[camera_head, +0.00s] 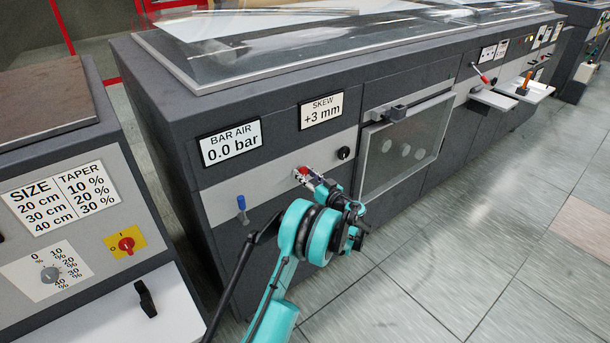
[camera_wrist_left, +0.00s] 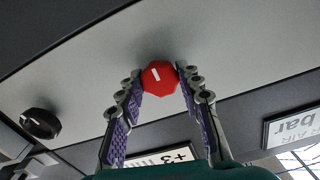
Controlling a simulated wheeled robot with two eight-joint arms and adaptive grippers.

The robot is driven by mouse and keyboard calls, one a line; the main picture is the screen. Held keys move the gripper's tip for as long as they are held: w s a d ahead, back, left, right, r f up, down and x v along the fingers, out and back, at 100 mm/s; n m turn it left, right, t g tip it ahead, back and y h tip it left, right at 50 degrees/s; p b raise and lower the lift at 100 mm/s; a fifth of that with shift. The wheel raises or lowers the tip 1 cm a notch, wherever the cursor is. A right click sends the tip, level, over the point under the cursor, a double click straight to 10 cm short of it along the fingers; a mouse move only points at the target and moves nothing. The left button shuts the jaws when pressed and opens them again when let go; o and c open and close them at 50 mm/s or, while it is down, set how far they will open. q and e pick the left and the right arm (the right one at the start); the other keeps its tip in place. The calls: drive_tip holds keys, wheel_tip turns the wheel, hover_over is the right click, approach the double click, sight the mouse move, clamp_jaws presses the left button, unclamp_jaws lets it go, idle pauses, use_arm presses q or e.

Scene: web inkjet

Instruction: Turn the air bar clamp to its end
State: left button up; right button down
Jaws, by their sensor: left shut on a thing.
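The red knob (camera_wrist_left: 160,77), which I take as the air bar clamp, is faceted with a white mark on its face. It sits on the machine's light grey strip. In the wrist view my left gripper (camera_wrist_left: 160,80) has its fingertips closed on both sides of it. In the head view the knob (camera_head: 303,171) shows as a small red spot at the tip of my left gripper (camera_head: 309,177), below the displays. The display reading BAR AIR 0.0 bar (camera_head: 231,143) is up and left of it. My right gripper is not in view.
A blue lever (camera_head: 241,204) is left of the knob, and a black knob (camera_head: 343,153) is to its right. The SKEW +3 mm display (camera_head: 321,111) is above. A framed window door (camera_head: 404,147) protrudes at the right. The tiled floor in front is clear.

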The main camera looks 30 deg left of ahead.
use_arm(q)
drive_tip(key=o, duration=1.2)
drive_tip(key=shift+c, duration=0.2)
drive_tip(key=v, duration=1.2)
